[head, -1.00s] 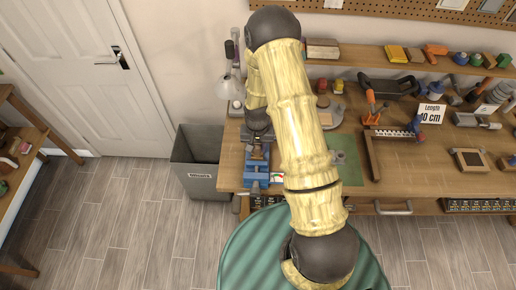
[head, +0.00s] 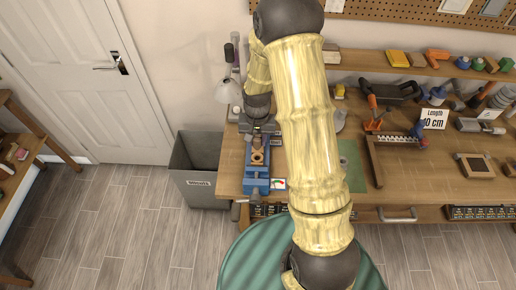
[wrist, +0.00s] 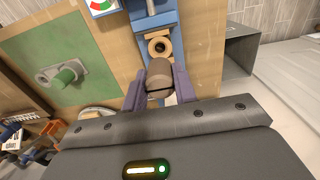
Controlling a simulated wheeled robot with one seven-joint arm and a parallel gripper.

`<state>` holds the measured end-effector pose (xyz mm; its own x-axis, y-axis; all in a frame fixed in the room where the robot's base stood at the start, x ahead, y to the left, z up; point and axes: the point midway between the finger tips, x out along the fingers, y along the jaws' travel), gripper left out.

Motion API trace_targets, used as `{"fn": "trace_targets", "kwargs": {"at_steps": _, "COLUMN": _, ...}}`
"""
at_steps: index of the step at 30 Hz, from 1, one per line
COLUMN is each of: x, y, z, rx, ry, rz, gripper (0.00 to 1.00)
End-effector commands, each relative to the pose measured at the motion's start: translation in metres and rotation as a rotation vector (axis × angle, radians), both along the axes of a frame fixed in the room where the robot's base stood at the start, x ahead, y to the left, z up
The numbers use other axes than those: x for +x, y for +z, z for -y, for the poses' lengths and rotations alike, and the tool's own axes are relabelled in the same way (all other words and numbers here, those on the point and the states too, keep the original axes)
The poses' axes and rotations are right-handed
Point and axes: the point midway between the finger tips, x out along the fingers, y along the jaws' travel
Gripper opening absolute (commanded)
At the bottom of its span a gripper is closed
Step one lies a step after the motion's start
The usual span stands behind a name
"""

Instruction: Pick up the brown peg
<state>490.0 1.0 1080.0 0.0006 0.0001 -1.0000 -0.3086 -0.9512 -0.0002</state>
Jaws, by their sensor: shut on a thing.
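The brown peg (wrist: 159,72) is a short, dull brown cylinder. In the wrist view it sits between the two purple fingers of my gripper (wrist: 159,90), which is shut on it. Just beyond the peg is a light wooden block (wrist: 159,34) with a round dark-centred hole. The peg appears clear of that hole. The block is held in a blue vise (head: 256,180) at the left end of the bench, and it also shows in the head view (head: 258,157). In the head view my arm hides much of the gripper, and the peg is hard to make out.
A grey bin (head: 198,165) stands on the floor left of the wooden bench (head: 410,165). A clamp (head: 393,140) and other tools stand farther right.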

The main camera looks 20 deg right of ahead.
Motion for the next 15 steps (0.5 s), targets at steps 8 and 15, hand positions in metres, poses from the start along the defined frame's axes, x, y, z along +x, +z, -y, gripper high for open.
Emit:
{"fn": "trace_targets", "kwargs": {"at_steps": 8, "x": 0.000, "y": 0.024, "z": 0.000, "rx": 0.000, "ry": -0.001, "rz": 0.000, "gripper": 0.06}}
{"fn": "trace_targets", "kwargs": {"at_steps": 15, "x": 0.000, "y": 0.025, "z": 0.000, "rx": 0.000, "ry": -0.001, "rz": -0.001, "gripper": 0.06}}
